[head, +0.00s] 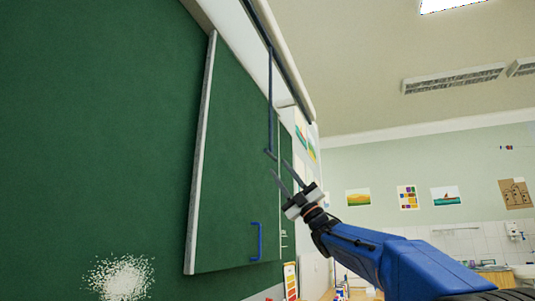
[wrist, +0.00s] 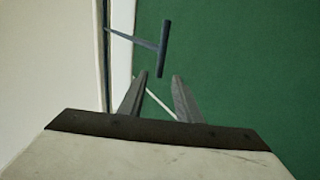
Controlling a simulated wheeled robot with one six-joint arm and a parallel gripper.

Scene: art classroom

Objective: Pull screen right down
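The rolled-up screen's white housing (head: 293,55) runs along the upper wall, with a dark bar (head: 283,70) along its lower edge. A dark pull rod (head: 270,100) hangs from the bar and ends in a short crosspiece handle (head: 270,154). In the wrist view the handle (wrist: 165,48) lies just beyond my fingertips, above the gap between them. My gripper (head: 279,166) is open and empty, its fingers pointing up and left, close below the handle in the head view. In the wrist view, my gripper (wrist: 157,82) shows both fingers apart, with no visible contact with the handle.
A green chalkboard (head: 110,120) fills the left, with a hinged board panel (head: 235,170) jutting out. The panel has a blue handle (head: 258,243) near its lower edge. Pictures (head: 358,198) hang on the back wall. Open air lies to the right of my arm.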

